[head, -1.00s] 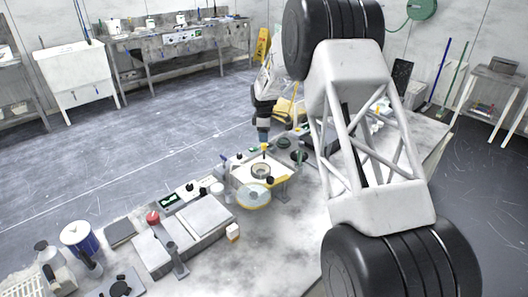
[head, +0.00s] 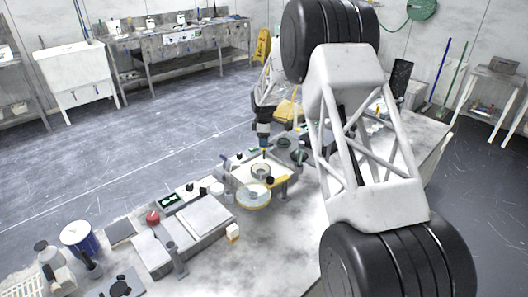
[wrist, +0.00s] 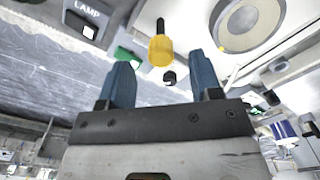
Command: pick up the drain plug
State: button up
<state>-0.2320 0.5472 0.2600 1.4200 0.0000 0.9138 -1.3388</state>
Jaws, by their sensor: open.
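A yellow piece with a black stem (wrist: 161,50), which looks like the drain plug though I cannot be sure, shows in the wrist view ahead of and between my fingers. In the head view a small yellow spot (head: 264,152) shows just under my gripper (head: 264,146), beside the platen unit. In the wrist view my gripper (wrist: 160,62) is open, its two blue fingers apart with nothing held. A small black knob (wrist: 169,77) lies near the yellow piece. Contact between fingers and piece cannot be made out.
A round platen (head: 261,171) on a white base and a yellow-rimmed bowl (head: 253,195) stand beside the gripper. Grey boxes (head: 205,215), a red knob (head: 153,217) and a blue-white tub (head: 79,238) lie left.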

aim_at(264, 155)
jog(key=shift+f, duration=2.6)
jog(key=c, duration=1)
